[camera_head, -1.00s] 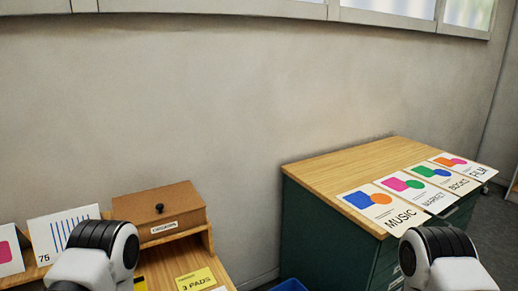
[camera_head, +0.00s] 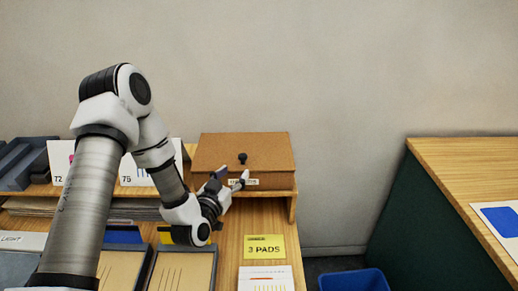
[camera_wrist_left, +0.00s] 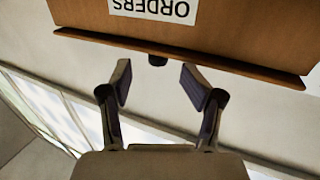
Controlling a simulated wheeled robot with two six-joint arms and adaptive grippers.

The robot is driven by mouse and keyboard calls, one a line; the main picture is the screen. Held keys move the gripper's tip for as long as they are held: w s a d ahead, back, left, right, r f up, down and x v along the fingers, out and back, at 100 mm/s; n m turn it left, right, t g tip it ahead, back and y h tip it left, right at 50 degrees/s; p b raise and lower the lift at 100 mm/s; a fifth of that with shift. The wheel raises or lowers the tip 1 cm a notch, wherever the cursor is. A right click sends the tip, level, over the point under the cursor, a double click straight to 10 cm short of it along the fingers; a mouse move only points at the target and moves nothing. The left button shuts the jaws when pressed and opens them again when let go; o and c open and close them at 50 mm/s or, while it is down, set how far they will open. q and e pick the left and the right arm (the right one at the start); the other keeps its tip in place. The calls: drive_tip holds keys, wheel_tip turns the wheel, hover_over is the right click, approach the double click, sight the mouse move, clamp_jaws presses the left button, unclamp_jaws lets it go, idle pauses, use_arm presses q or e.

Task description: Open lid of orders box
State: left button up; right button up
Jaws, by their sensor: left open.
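My left gripper (camera_head: 233,179) is open and empty in front of the label side of the box. In the left wrist view the ORDERS label (camera_wrist_left: 155,8) appears upside down, and the lid's overhanging edge (camera_wrist_left: 180,58) lies just beyond the open fingers (camera_wrist_left: 157,84). The dark knob (camera_wrist_left: 157,60) shows between them. My right gripper is out of view.
Cards numbered 72 and 75 (camera_head: 133,172) stand left of the box, partly behind my left arm. A yellow 3 PADS card (camera_head: 264,248) lies on the desk below. A blue bin (camera_head: 354,281) and a green cabinet (camera_head: 425,220) are to the right.

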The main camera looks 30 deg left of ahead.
sight(241, 159)
use_arm(q)
drive_tip(key=w, duration=0.2)
drive_tip(key=w+p, duration=0.1)
drive_tip(key=w, duration=0.1)
drive_tip(key=w+a+r+p, duration=0.1)
drive_tip(key=w, duration=0.2)
drive_tip(key=shift+r, duration=0.1)
drive_tip(key=shift+w+d, duration=0.1)
drive_tip(key=shift+w, duration=0.05)
drive_tip(key=shift+s+r, duration=0.1)
drive_tip(key=shift+s, duration=0.2)
drive_tip(key=shift+c, duration=0.4)
clamp_jaws()
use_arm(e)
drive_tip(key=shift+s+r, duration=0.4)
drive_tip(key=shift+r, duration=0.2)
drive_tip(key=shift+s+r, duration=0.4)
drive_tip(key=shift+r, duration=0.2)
